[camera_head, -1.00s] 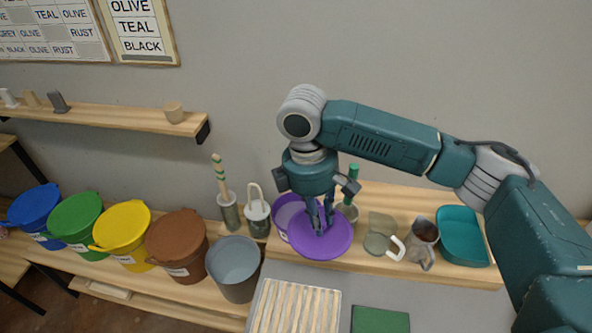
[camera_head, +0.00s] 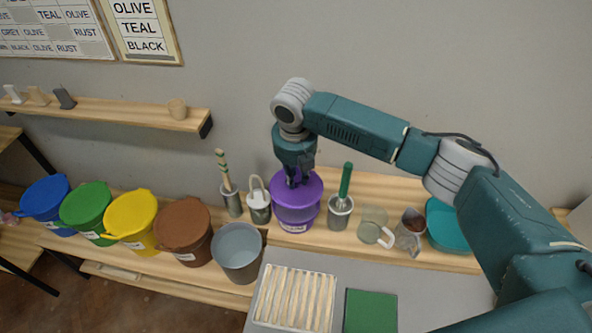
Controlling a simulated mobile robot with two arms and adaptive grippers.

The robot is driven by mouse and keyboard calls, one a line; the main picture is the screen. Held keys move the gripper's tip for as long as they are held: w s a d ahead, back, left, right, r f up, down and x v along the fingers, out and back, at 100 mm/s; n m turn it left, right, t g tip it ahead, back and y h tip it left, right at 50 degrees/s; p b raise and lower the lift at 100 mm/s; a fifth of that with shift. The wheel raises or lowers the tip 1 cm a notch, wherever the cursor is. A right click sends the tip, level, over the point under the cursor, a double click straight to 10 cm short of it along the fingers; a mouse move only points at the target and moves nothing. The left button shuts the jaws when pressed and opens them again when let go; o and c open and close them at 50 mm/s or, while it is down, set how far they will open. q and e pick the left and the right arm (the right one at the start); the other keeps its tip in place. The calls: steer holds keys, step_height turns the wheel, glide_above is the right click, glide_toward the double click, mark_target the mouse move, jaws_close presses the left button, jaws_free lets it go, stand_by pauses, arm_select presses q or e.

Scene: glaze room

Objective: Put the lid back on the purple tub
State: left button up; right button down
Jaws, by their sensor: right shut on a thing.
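The purple tub (camera_head: 295,217) stands upright on the wooden bench against the wall, with a label on its front. The purple lid (camera_head: 312,190) is over the tub's mouth and looks level. From this angle I cannot tell whether it is pressed down all round. My right gripper (camera_head: 297,183) points down above the lid, shut on the lid's middle; the fingertips partly hide what they grip. My left gripper is not in view.
Left of the tub stand a lidded can (camera_head: 258,206), a grey bucket (camera_head: 237,256) and several coloured tubs. Right are a green-handled tool in a metal cup (camera_head: 340,213), a clear jug (camera_head: 373,226) and a teal tray (camera_head: 446,228). A ribbed board (camera_head: 295,298) lies in front.

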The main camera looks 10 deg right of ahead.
mark_target(296, 187)
steer(key=shift+w+f+n, duration=0.1)
steer(key=shift+w+n, duration=0.05)
steer(key=shift+n, duration=0.25)
step_height(296, 187, down, 4)
steer(key=b, duration=0.5)
steer(key=shift+f, duration=1.15)
steer(key=shift+r+p, duration=0.1)
steer(key=shift+p, duration=0.55)
steer(key=shift+f+p, duration=0.25)
steer(key=shift+p, duration=0.35)
stand_by(1.3)
steer(key=c, duration=1.5)
jaws_free()
steer(key=shift+o, duration=0.6)
